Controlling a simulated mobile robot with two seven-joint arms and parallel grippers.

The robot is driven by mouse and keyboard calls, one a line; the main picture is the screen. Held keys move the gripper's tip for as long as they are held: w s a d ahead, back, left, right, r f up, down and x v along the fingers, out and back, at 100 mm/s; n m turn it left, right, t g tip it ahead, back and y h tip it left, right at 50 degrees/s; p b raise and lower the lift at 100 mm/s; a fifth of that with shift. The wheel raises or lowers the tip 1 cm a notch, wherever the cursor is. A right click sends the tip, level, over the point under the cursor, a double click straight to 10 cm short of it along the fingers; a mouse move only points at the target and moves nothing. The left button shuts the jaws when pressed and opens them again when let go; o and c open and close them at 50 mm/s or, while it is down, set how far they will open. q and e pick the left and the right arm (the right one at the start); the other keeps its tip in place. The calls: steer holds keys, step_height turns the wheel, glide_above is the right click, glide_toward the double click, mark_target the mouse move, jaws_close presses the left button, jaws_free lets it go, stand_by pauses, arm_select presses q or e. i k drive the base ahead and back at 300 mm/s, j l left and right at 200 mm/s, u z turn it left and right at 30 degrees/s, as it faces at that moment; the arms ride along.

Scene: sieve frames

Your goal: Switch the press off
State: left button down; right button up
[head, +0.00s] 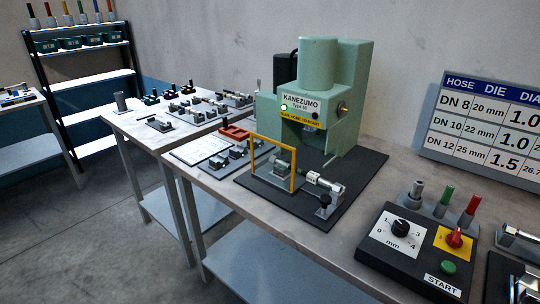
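The press (318,90), a pale green machine labelled KANEZUMO, stands on a dark base plate (345,205) on the workbench. A small round light or button on its front looks bright whitish green. A round knob (342,107) sits on its right side. In front of it are a yellow frame (271,163) and a metal cylinder fitting (322,184). A dark control box (385,254) stands at the lower right. It carries a black dial marked in mm, a red rotary switch (455,238) on a yellow plate, and a green button (449,267) above a START label. Neither gripper shows.
A sign board (490,120) with die sizes stands behind the control box. Green, red and grey upright pieces (443,200) stand just behind the box. Metal parts (520,242) lie to its right. Another table and a shelf rack (85,75) stand at left.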

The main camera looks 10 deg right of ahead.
mark_target(454, 240)
steer(key=z, duration=1.4)
steer(key=l+u, duration=0.3)
steer(key=k+l+u, duration=0.15)
steer(key=l+u, duration=0.15)
steer(key=k+l+u, duration=0.15)
steer(key=l+u, duration=0.15)
steer(key=l, duration=0.1)
